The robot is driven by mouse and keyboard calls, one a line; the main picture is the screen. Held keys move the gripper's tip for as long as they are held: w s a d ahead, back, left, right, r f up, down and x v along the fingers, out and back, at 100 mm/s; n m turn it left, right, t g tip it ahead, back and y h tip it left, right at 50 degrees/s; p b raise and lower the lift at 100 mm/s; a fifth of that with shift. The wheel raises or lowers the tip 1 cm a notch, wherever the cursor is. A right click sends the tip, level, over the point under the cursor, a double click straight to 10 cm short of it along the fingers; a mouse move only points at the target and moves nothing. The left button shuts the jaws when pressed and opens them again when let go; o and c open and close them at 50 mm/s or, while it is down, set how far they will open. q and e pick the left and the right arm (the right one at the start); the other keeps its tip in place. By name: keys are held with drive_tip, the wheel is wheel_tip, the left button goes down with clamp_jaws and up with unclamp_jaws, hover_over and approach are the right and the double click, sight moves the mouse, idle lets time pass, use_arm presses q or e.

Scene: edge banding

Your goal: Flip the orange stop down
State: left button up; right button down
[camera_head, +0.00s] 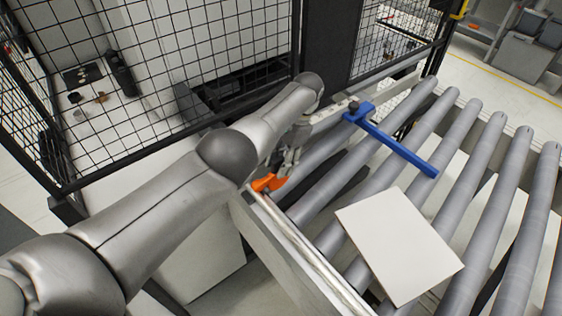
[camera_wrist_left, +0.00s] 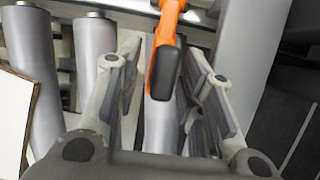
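The orange stop (camera_head: 268,183) is at the near left side of the roller conveyor, by the end of the metal side rail. In the left wrist view the stop (camera_wrist_left: 168,22) comes in from the top and ends in a dark grey tip. My left gripper (camera_head: 283,164) is right at the stop, partly hidden by my own arm in the head view. In the left wrist view the gripper (camera_wrist_left: 162,62) is open, one finger on each side of the stop, with gaps visible between. My right gripper is not in view.
A white panel (camera_head: 400,246) lies on the grey rollers (camera_head: 468,185). A blue bar (camera_head: 400,147) reaches over the rollers beyond my gripper. A black mesh fence (camera_head: 215,50) stands behind my left arm. The metal side rail (camera_head: 305,250) runs along the near edge.

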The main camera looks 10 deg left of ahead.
use_arm(q)
drive_tip(key=shift+r, duration=0.15)
drive_tip(key=shift+w+r, duration=0.15)
drive_tip(key=shift+r, duration=4.75)
drive_tip(key=shift+a, duration=0.1)
